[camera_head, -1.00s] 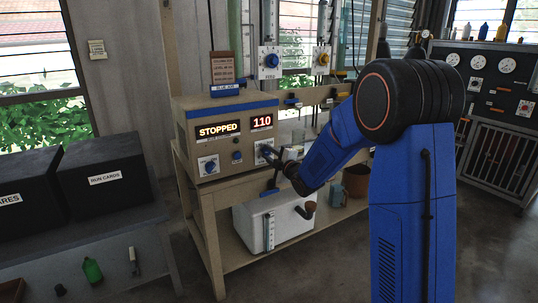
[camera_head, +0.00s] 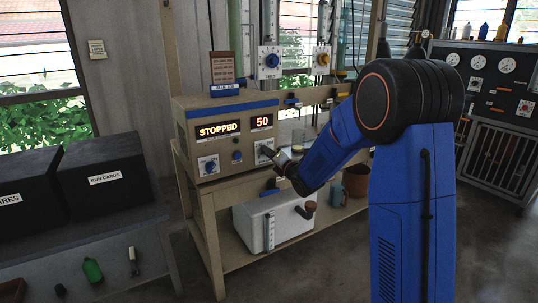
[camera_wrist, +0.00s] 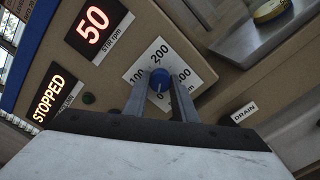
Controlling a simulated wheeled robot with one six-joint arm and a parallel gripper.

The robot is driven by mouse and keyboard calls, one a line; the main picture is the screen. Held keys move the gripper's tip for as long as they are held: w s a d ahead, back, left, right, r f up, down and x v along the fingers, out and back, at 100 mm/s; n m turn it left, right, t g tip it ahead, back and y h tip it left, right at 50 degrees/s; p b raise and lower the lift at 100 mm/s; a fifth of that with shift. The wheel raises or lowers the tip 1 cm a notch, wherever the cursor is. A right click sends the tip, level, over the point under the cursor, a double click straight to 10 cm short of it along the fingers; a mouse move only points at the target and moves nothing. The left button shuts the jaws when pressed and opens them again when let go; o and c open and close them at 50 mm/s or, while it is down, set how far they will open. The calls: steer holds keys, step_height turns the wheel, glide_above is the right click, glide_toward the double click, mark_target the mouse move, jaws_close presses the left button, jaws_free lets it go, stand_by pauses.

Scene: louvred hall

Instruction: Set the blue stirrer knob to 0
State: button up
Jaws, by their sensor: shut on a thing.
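The blue stirrer knob (camera_wrist: 160,78) sits on a white dial plate (camera_wrist: 140,68) with marks such as 100 and 200, in the wrist view. My gripper (camera_wrist: 160,100) is shut on the knob, one finger on each side of it. In the head view my gripper (camera_head: 272,155) reaches the right dial on the front of the beige control box (camera_head: 200,106) and hides the knob. The red stirrer display (camera_head: 261,122) reads 50, and it also shows in the wrist view (camera_wrist: 92,25). The amber display (camera_head: 218,129) reads STOPPED.
Another blue knob (camera_head: 209,167) is on the box's left dial, with a small blue button (camera_head: 237,156) between the dials. A DRAIN label (camera_wrist: 244,113) is right of the gripper. A white box (camera_head: 262,222) stands on the lower shelf.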

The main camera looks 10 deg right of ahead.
steer(key=shift+f+n, duration=0.15)
steer(key=shift+n, duration=0.65)
steer(key=o, duration=1)
steer(key=shift+o, duration=0.2)
steer(key=shift+s, duration=0.1)
steer(key=v, duration=1.7)
steer(key=shift+s, duration=0.1)
